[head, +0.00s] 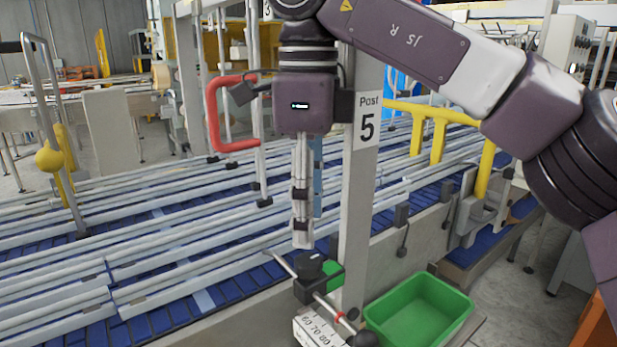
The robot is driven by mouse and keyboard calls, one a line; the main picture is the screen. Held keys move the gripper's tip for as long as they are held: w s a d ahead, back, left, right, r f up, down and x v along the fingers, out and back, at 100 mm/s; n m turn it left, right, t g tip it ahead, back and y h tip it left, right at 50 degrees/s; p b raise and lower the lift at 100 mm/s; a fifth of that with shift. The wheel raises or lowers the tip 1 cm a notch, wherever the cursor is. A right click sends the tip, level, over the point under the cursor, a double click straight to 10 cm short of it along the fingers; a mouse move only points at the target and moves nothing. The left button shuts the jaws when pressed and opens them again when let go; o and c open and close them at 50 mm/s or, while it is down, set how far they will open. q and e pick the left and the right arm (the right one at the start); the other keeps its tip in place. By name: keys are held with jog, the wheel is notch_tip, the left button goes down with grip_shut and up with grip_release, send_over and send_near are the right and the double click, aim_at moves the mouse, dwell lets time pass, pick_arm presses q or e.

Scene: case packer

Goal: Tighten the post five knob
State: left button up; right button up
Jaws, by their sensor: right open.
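The post five (362,185) is a grey upright with a white "Post 5" label. Low beside it is a black knob (309,265) on a black clamp block with a green part. A thin rod runs through the clamp, and a white number scale (318,332) lies below it. My right gripper (303,240) points straight down, with its fingertips just above the knob. Its fingers show nearly edge-on, and it is open with nothing seen between them. I cannot tell whether the tips touch the knob. My left gripper is out of view.
A green bin (418,318) stands right of the post's foot. Blue conveyor belts (235,288) with grey guide rails run behind. A red handle (213,115) is left of my right wrist; a yellow rail (437,140) is to the right.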

aim_at(309, 259)
jog(key=shift+r, duration=2.85)
